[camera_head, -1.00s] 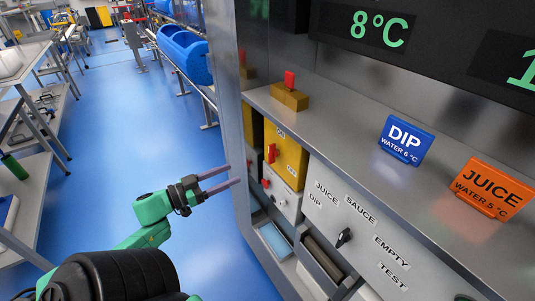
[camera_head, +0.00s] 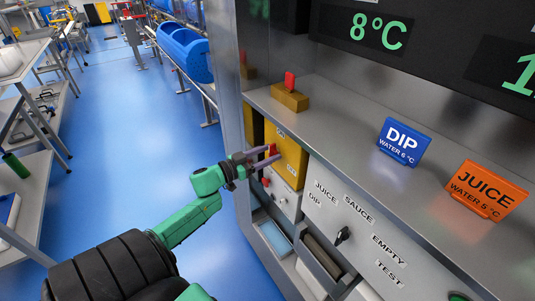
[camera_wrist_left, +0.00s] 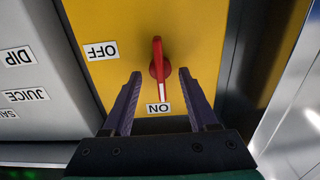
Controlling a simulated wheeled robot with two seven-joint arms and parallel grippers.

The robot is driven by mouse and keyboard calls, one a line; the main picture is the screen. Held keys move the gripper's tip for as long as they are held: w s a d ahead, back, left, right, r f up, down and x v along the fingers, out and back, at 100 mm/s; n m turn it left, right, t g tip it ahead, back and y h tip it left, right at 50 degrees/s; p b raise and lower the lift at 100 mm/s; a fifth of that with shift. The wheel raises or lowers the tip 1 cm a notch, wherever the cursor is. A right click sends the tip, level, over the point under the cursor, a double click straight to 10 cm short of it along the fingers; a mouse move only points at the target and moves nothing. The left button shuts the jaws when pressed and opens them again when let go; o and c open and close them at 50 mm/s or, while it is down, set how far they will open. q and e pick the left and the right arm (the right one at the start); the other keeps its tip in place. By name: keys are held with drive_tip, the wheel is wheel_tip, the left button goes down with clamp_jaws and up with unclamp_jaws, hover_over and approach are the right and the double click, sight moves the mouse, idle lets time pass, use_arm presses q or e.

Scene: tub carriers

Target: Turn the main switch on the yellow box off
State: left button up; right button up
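The yellow box (camera_head: 290,155) is set in the metal cabinet's front. Its red main switch (camera_wrist_left: 157,62) is a lever whose pale-marked end points at the ON label (camera_wrist_left: 158,109). The OFF label (camera_wrist_left: 101,50) is on the yellow face to the upper left in the left wrist view. My left gripper (camera_wrist_left: 160,75) is open, with one finger on each side of the lever and a gap showing on both sides. In the head view my left gripper (camera_head: 277,153) partly covers the switch. My right gripper is not in view.
Below the box is a white panel with a red knob (camera_head: 265,182). To its right is a grey panel with a black knob (camera_head: 343,235) and labels such as JUICE and DIP. A metal shelf edge overhangs the box. Blue floor (camera_head: 130,120) is clear to the left.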

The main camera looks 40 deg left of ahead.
use_arm(q)
clamp_jaws()
